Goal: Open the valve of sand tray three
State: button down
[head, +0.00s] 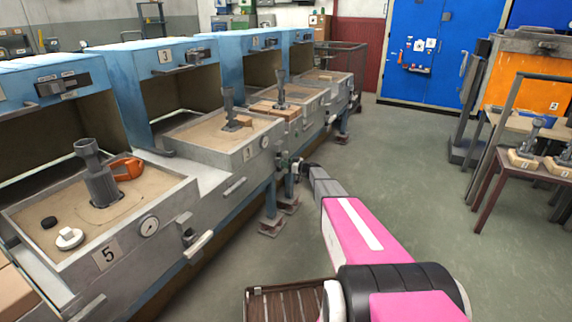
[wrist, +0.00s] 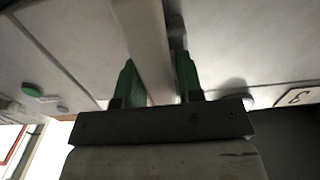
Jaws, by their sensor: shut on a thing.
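Sand tray three (head: 205,150), with a "3" plate on its front, stands in the middle of the row with a grey mould on its sand. My gripper (head: 294,166) is at the right end of this tray's front, small and partly hidden by my pink arm. In the wrist view, the green fingers of my gripper (wrist: 160,85) are on both sides of a pale grey bar, the valve lever (wrist: 150,45), and are shut on it. A plate with a number (wrist: 298,97) shows at the right. How far the lever is turned cannot be told.
Sand tray five (head: 100,262) is nearer, with a gauge (head: 149,226) and a white-ended lever on its front. Blue hoods stand behind the trays. A brown table (head: 500,170) is at the right. The grey floor (head: 400,150) between is clear.

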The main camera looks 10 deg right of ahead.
jog(key=c, duration=0.9)
grip_release()
jog(key=v, duration=1.1)
jog(key=shift+a, duration=0.1)
